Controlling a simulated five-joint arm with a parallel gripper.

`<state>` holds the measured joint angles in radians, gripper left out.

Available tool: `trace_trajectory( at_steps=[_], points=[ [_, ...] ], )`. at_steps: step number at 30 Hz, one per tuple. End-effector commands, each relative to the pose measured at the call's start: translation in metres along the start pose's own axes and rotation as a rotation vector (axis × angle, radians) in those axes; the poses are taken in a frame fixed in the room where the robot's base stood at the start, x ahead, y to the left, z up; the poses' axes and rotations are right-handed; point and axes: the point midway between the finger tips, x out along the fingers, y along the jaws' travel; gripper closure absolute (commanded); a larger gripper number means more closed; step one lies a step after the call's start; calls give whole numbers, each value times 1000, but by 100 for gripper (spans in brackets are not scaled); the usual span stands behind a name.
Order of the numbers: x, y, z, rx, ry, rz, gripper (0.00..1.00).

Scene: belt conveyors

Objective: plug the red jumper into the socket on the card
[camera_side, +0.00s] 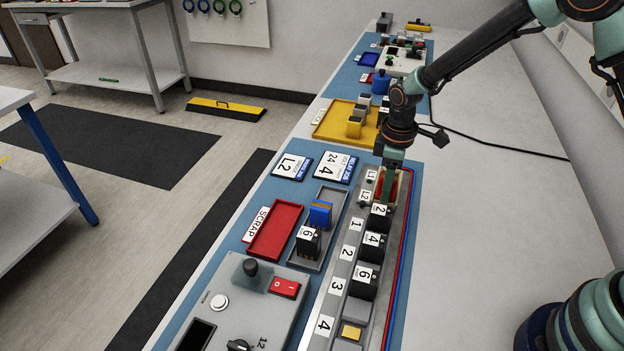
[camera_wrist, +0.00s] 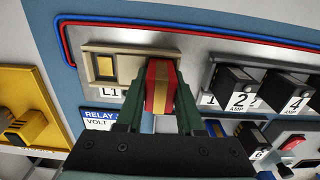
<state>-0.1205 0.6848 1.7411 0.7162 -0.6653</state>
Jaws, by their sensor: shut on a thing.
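The red jumper (camera_wrist: 152,88), with a gold stripe down its middle, is between the two green fingers of my gripper (camera_wrist: 160,98). My gripper is shut on it. The beige card (camera_wrist: 133,60) is on the grey rail behind the jumper. Its left socket (camera_wrist: 105,67), over the L1 label, is uncovered and shows yellow. The jumper is in front of the card's right part and hides what is there. I cannot tell whether it touches the card. In the side view my gripper (camera_side: 388,192) is down at the card (camera_side: 404,190), and its fingers hide most of the jumper.
Black numbered relays (camera_side: 374,243) stand along the rail beside the card. Red and blue wires (camera_side: 405,235) run along the rail's edge. A yellow tray (camera_side: 330,125), a red scrap tray (camera_side: 273,230) and a control box (camera_side: 250,310) are nearby. The bench to the right is mostly clear.

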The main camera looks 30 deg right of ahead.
Motion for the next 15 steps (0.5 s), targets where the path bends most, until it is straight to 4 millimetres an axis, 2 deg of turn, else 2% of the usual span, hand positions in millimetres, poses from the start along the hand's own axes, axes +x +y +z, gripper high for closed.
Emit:
trace_trajectory(
  at_steps=[5, 6, 8, 15],
  points=[
    [2, 0, 0, 0, 1, 1, 100],
    [2, 0, 0, 0, 1, 1, 48],
    [2, 0, 0, 0, 1, 1, 28],
    [3, -2, 1, -2, -3, -2, 28]
  ],
)
